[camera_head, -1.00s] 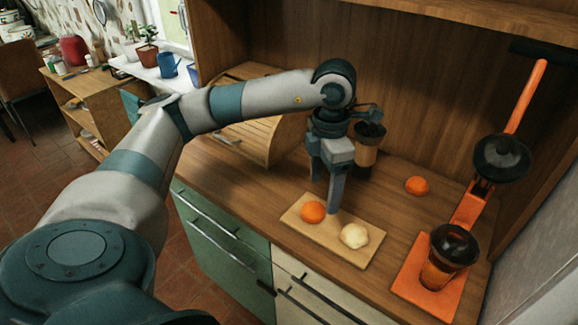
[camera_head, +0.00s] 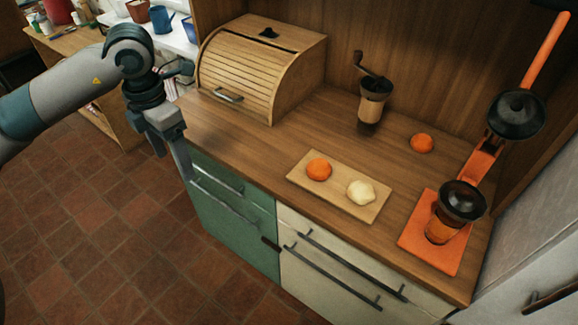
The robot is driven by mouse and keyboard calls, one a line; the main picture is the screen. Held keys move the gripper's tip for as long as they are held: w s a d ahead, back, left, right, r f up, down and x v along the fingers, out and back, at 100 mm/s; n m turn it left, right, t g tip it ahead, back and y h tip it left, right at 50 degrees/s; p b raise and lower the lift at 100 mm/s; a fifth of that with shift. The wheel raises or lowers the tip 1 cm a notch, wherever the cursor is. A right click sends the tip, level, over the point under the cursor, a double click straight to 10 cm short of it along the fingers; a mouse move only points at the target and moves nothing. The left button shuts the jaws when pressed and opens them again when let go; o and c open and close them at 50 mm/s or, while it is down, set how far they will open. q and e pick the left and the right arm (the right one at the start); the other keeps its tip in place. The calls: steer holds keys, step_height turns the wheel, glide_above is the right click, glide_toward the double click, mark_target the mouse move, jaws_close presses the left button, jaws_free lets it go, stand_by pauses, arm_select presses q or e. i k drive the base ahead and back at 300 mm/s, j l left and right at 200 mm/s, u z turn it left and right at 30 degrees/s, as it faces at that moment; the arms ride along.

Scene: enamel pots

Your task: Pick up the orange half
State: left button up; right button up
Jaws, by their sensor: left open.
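A round orange piece (camera_head: 319,169) and a pale, lumpy, roundish piece (camera_head: 360,192) lie on a wooden cutting board (camera_head: 334,199) on the counter. Another orange piece (camera_head: 422,143) lies on the counter behind and to the right of the board. I cannot tell for sure which of these is the orange half. My left gripper (camera_head: 171,158) is open and empty, pointing down at the counter's left front edge, well left of the board. My right gripper is not in view.
A wooden coffee grinder (camera_head: 371,104) stands at the back, a wooden bread box (camera_head: 254,72) at back left. The counter (camera_head: 250,148) left of the board is clear.

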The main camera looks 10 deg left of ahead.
mark_target(317, 169)
steer(key=j+z, duration=0.2)
steer(key=z, duration=0.25)
steer(key=i+j+z, duration=0.1)
steer(key=z, duration=0.4)
steer(key=j+z, duration=0.3)
steer(key=z, duration=0.15)
